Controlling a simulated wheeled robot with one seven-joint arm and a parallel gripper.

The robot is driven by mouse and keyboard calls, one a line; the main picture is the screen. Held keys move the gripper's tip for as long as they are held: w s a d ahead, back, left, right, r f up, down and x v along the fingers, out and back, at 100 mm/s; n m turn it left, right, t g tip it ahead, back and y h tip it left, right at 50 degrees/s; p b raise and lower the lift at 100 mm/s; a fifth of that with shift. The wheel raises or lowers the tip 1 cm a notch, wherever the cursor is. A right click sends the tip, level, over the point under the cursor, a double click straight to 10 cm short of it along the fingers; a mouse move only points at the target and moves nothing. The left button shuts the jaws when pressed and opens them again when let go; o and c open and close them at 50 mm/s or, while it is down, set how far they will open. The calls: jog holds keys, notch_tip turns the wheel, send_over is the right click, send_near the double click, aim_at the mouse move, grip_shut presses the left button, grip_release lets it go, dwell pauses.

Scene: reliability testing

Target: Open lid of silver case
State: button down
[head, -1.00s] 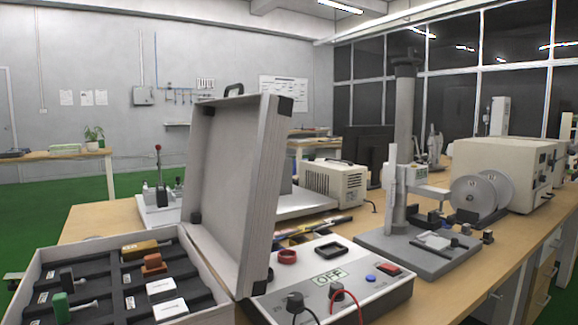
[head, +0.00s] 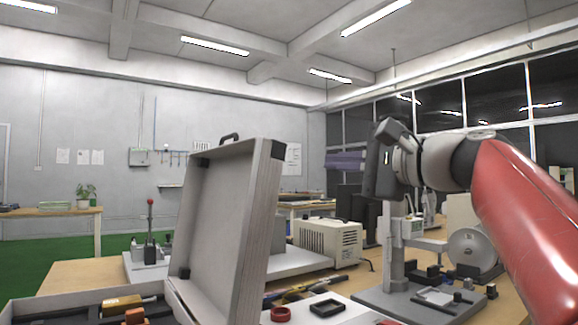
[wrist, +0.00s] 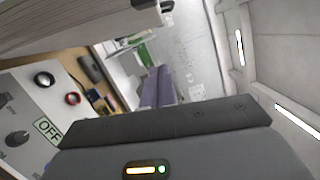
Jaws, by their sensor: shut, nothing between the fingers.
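The silver case (head: 90,300) is at the lower left of the head view, cut off by the bottom edge. Its lid (head: 225,225) stands open, raised well above the base and leaning back slightly, with a dark handle (head: 229,138) on top. In the wrist view the lid (wrist: 70,25) fills the upper left. My gripper (head: 332,160) is raised to the right of the lid, at about its top height, pointing left. Its purple-grey fingers (wrist: 160,78) are together and empty, apart from the lid.
A grey control box with an OFF label (wrist: 46,128) sits beside the case. A grey stand (head: 393,260) and a beige unit (head: 327,240) are on the bench behind. An orange block (head: 122,304) lies inside the case.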

aim_at(277, 157)
jog(key=shift+w+a+r+p, duration=0.25)
jog(key=shift+w+a, duration=0.45)
jog(key=shift+a, duration=1.1)
jog(key=shift+w+a+r+p, duration=0.25)
jog(key=shift+w+a, duration=0.5)
jog(key=shift+a, duration=1)
jog(key=shift+w+a+r+p, duration=0.1)
jog(key=shift+w+a+p, duration=0.45)
jog(key=shift+a, duration=1.25)
jog(key=shift+w, duration=0.15)
